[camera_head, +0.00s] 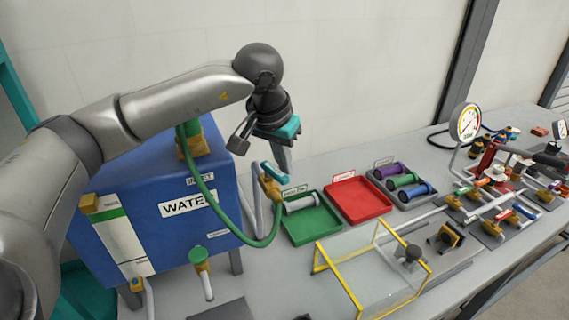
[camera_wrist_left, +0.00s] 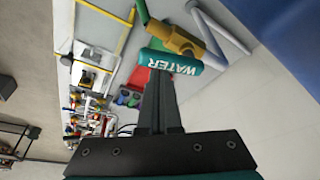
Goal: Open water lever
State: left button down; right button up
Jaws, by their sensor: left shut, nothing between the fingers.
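The water lever (camera_head: 275,173) is a teal handle on a brass valve (camera_head: 269,188) beside the blue water tank (camera_head: 225,218). In the left wrist view the lever (camera_wrist_left: 175,62) shows its WATER label, and the brass valve body (camera_wrist_left: 176,38) sits behind it. My left gripper (camera_head: 284,164) points down just above the lever, its fingers together and empty. In the wrist view the closed fingertips (camera_wrist_left: 158,78) are right at the lever's near edge; I cannot tell whether they touch it. My right gripper is not in view.
A green hose (camera_head: 207,200) loops from the tank top to the valve. A green tray (camera_head: 312,226), a red tray (camera_head: 378,210) and a grey tray with rollers lie to the right. A yellow-edged clear guard (camera_head: 372,268) stands in front. Gauges and small valves fill the bench's far right.

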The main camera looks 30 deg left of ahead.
pick_arm(q)
jog(key=shift+w+a, duration=0.2)
jog(key=shift+a, duration=0.6)
jog(key=v, duration=1.5)
jog(key=shift+r+b, duration=0.15)
jog(key=shift+b, duration=0.15)
